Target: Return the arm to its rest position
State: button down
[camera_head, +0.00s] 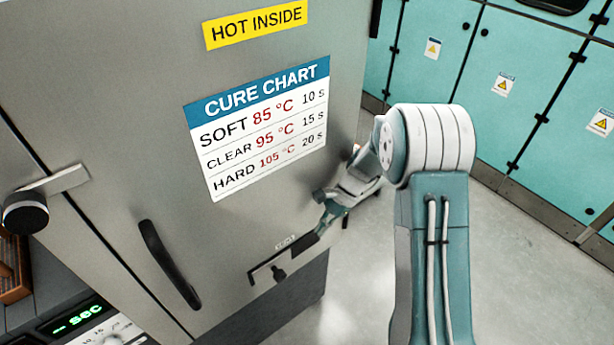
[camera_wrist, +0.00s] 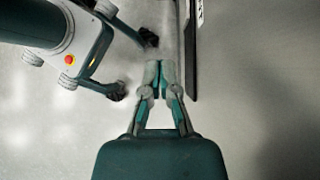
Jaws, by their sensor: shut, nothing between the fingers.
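My arm rises in the right half of the head view and bends over toward the grey cabinet (camera_head: 130,120). My gripper (camera_head: 308,240) points down and left, close to the cabinet's lower front by a dark slot with a small knob (camera_head: 277,272). I cannot tell from the head view whether it touches the cabinet. In the wrist view my gripper (camera_wrist: 159,66) has its fingertips together with nothing between them. My own body and legs show at the upper left there.
The cabinet carries a cure chart (camera_head: 262,128), a yellow HOT INSIDE label (camera_head: 255,24) and a black handle (camera_head: 168,264). A panel with a green display (camera_head: 76,315) is at lower left. Teal lockers (camera_head: 530,90) line the back right. Open floor (camera_head: 520,270) lies right of my arm.

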jog(key=s+d+r+n+t+h, duration=0.2)
jog(key=s+r+n, duration=0.15)
jog(key=r, duration=0.55)
jog(key=s+d+r+n+t+h, duration=0.15)
jog(key=s+r, duration=0.25)
jog(key=r, duration=0.4)
jog(key=s+d+r+n+t+h, duration=0.1)
jog(key=s+d+r+n+t, duration=0.1)
jog(key=s, duration=0.5)
jog(key=s+d+r+n+t+h, duration=0.2)
jog(key=s+d+r+n+t, duration=0.1)
jog(key=s+r, duration=0.3)
jog(key=shift+s+r+n+t, duration=0.4)
jog(key=shift+r+n+t, duration=0.2)
jog(key=shift+t, duration=0.25)
jog(key=shift+a, duration=0.1)
